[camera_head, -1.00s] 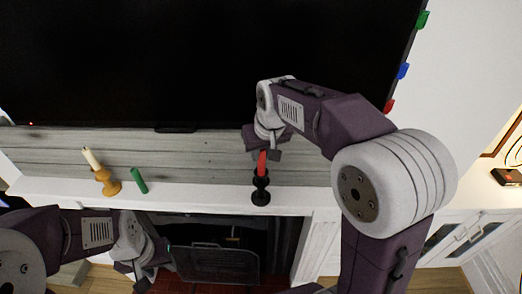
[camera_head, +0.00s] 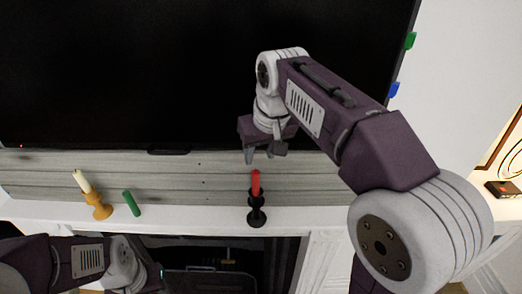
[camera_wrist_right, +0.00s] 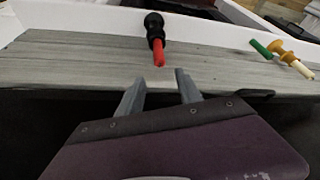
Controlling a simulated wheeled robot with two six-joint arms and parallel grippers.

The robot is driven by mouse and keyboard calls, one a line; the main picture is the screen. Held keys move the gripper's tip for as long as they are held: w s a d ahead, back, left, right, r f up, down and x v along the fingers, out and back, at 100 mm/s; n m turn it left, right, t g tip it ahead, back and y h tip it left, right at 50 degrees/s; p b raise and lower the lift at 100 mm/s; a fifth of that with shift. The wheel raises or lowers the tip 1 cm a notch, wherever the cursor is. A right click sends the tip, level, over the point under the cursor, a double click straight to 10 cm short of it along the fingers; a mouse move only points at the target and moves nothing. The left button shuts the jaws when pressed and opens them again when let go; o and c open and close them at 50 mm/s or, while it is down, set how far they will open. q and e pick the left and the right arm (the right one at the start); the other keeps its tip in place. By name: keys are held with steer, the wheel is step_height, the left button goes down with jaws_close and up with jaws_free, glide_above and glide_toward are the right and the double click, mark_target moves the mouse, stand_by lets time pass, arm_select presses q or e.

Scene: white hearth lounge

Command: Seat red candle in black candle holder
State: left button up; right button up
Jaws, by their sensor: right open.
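The red candle (camera_head: 255,184) stands upright in the black candle holder (camera_head: 257,210) on the white mantel. In the right wrist view the red candle (camera_wrist_right: 158,52) sits in the top of the black holder (camera_wrist_right: 154,25). My right gripper (camera_head: 264,158) is open and empty, just above and behind the candle's top, apart from it. Its two fingers (camera_wrist_right: 158,88) show spread in the right wrist view, with the candle beyond the tips. My left arm is low at the left; its gripper's fingers are not visible in the head view.
A cream candle (camera_head: 82,181) stands in a yellow-brown holder (camera_head: 98,207) on the mantel's left part. A green candle (camera_head: 132,203) is beside it. A large dark screen (camera_head: 180,75) is behind the mantel, close to my right arm. The mantel (camera_head: 195,218) between the green candle and black holder is clear.

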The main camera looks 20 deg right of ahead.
steer(key=shift+v, duration=0.85)
steer(key=shift+w, duration=0.15)
steer(key=s+d+f+g+b, duration=0.1)
steer(key=s+f+b, duration=0.2)
steer(key=f, duration=0.9)
steer(key=s+d+f+g+b, duration=0.1)
steer(key=s+f+b, duration=0.2)
steer(key=f, duration=0.9)
steer(key=s+d+f+m+g+b, duration=0.1)
steer(key=s+d+f+b, duration=0.1)
steer(key=s+f, duration=0.5)
step_height(320, 180, down, 6)
steer(key=shift+s+f+b, duration=0.15)
steer(key=shift+s+b, duration=0.15)
steer(key=shift+b, duration=0.2)
